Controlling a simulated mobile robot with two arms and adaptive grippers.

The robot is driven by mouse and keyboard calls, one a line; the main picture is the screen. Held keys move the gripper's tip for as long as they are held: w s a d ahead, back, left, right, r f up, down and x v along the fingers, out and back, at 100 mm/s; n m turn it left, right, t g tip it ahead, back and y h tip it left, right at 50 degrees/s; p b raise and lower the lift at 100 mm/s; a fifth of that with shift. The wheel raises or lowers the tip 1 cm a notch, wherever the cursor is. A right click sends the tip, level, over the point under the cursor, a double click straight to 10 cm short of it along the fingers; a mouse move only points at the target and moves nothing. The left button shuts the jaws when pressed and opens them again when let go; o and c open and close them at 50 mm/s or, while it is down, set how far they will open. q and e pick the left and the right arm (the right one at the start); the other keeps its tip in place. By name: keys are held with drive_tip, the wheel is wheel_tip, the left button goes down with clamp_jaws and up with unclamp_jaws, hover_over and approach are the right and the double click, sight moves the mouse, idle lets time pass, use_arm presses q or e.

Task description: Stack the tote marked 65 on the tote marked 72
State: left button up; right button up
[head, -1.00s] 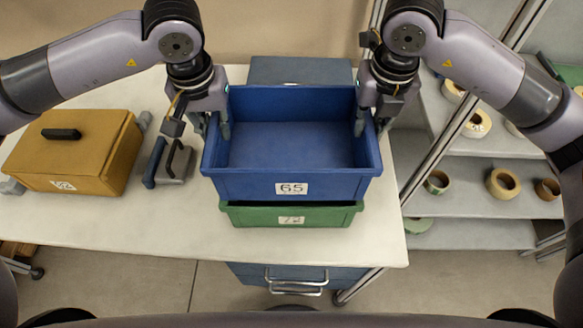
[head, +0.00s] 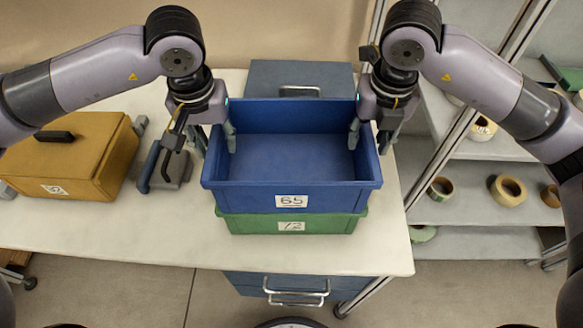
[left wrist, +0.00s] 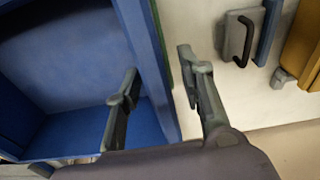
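The blue tote marked 65 (head: 291,172) rests on the green tote marked 72 (head: 250,224) on the table. It looks level, with the green front wall showing below it. Where the two meet inside is hidden. My left gripper (head: 216,140) is open astride the blue tote's left wall, one finger inside and one outside. In the left wrist view its fingers (left wrist: 160,95) stand apart, with the blue tote's wall (left wrist: 150,60) between them and gaps visible. My right gripper (head: 369,138) straddles the right wall likewise and looks open.
On the white table (head: 150,235), a yellow case (head: 85,155) and a grey-blue handled tool (head: 165,165) lie to the left. A grey-blue box (head: 300,75) is behind the totes. A shelf rack with tape reels (head: 508,190) stands to the right. The front table strip is clear.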

use_arm(q)
drive_tip(key=r, duration=0.7)
drive_tip(key=s+r, duration=0.1)
drive_tip(key=r, duration=0.2)
drive_tip(key=shift+s+d+r, duration=0.1)
drive_tip(key=shift+r, duration=0.3)
use_arm(e)
drive_tip(key=shift+r, duration=0.15)
use_arm(q)
drive_tip(key=shift+s+r, duration=0.1)
drive_tip(key=shift+r, duration=0.45)
use_arm(e)
wheel_tip(320, 180, up, 12)
drive_tip(key=s, duration=0.1)
drive_tip(key=shift+s+f, duration=0.2)
